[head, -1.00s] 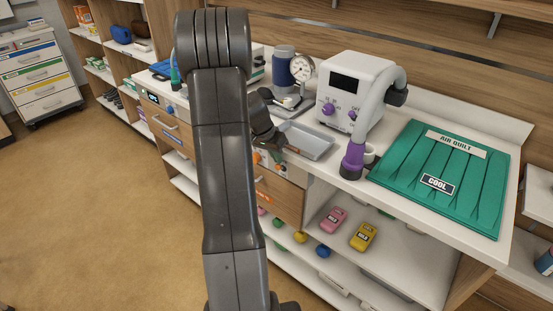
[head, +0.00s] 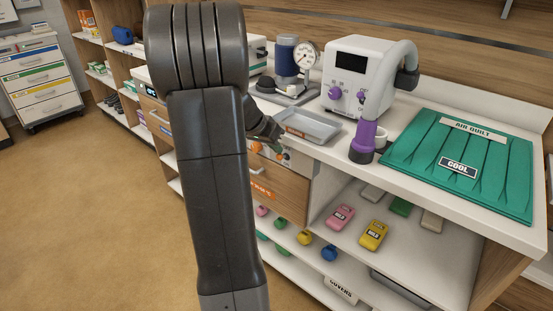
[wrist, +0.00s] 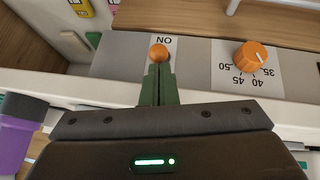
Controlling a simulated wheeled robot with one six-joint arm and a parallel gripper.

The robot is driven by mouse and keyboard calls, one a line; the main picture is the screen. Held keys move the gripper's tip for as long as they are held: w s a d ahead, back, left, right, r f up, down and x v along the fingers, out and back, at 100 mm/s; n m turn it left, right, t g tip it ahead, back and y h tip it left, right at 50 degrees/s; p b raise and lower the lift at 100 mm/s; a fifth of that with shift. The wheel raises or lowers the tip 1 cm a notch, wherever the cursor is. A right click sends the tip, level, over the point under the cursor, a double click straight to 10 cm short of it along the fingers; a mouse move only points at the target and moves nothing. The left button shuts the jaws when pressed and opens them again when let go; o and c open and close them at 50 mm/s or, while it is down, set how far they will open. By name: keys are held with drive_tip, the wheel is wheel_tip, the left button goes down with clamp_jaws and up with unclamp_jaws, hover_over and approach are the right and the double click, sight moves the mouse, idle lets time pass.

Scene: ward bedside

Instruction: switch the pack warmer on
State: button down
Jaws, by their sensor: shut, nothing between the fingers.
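A grey control strip on the counter's front edge carries an orange ball-tipped switch (wrist: 158,52) with a white plate reading ON, upside down in the wrist view. Beside it is an orange dial (wrist: 251,56) marked from 35 to 50. My gripper (wrist: 158,68) has its green fingers shut together, with the tips right at the orange ball; I cannot tell whether they touch it. The switch's stem is hidden behind the fingers. In the head view my gripper (head: 282,152) is by the strip, partly covering it, and the orange knob (head: 257,147) shows beside my arm.
A grey tray (head: 318,137) sits on the counter just above the strip. A white machine (head: 352,62) with a purple-ended hose (head: 364,138) and a green air quilt (head: 450,190) stand to the right. The open shelf (head: 400,240) below holds several packs.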

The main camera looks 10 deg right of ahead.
drive_tip(key=t+h+b, duration=0.1)
drive_tip(key=b, duration=0.4)
drive_tip(key=a+f+h+b, duration=0.1)
drive_tip(key=b, duration=0.4)
drive_tip(key=shift+s+f+t+b, duration=0.2)
drive_tip(key=shift+s+t+b, duration=0.2)
drive_tip(key=shift+w+d+r, duration=0.25)
drive_tip(key=shift+w+d, duration=0.2)
drive_tip(key=shift+d, duration=0.1)
